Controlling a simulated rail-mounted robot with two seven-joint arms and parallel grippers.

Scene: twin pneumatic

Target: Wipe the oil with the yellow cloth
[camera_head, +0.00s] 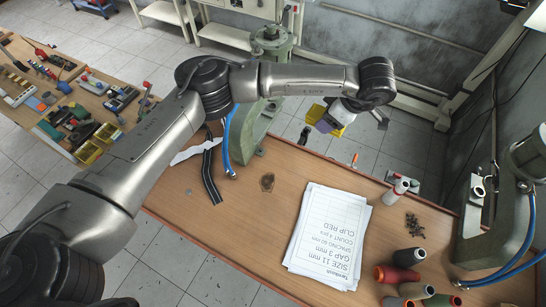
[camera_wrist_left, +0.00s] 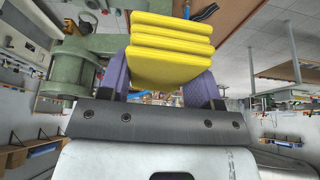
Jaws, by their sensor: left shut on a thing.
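The yellow cloth (camera_head: 314,114) is a folded stack held by my left gripper (camera_head: 325,122), up beyond the far edge of the wooden table in the head view. In the left wrist view the cloth (camera_wrist_left: 172,48) shows as several thick yellow layers between the purple fingers of my left gripper (camera_wrist_left: 160,75). The gripper is shut on it. A small dark brown oil patch (camera_head: 267,182) lies on the table, left of the paper sheets and nearer than the cloth. The cloth is apart from the oil. My right gripper is not in view.
White printed sheets (camera_head: 328,235) lie mid-table. Bare wood surrounds the oil.

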